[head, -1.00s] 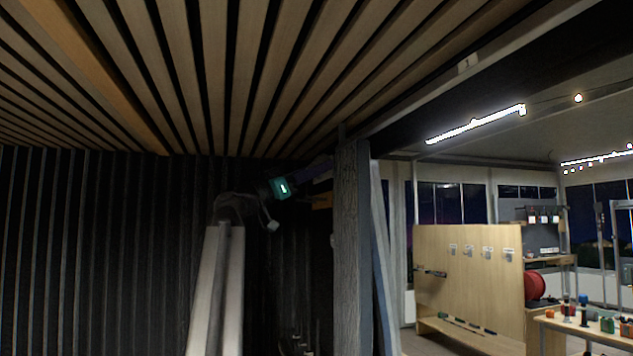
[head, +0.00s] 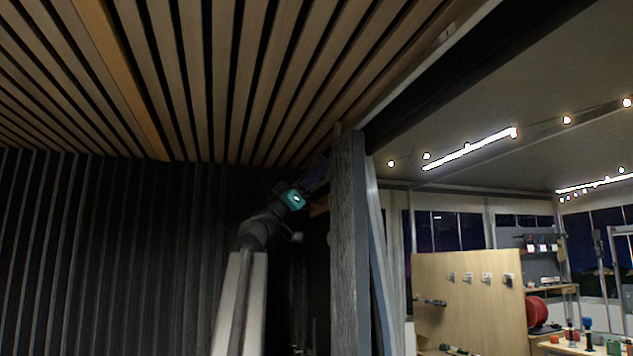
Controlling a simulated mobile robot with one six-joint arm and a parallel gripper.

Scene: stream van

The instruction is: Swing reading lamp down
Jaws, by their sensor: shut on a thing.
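My arm rises from the bottom middle, and its teal-lit wrist (head: 291,199) is in the dark corner left of the grey wooden post. My gripper (head: 316,172) is a dim, purplish shape beyond the wrist, close to the post's left side and just under the slatted ceiling. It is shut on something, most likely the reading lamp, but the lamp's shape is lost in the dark. The fingertips are partly hidden by the post. A small orange-brown piece (head: 319,207) shows beside the wrist; I cannot tell what it belongs to.
The grey post (head: 349,240) stands right beside my wrist. The slatted ceiling (head: 220,80) is close above, and a dark ribbed wall (head: 90,250) is behind. At right, outside, stand a wooden panel with hooks (head: 468,300), a red reel (head: 537,311) and a table with small items.

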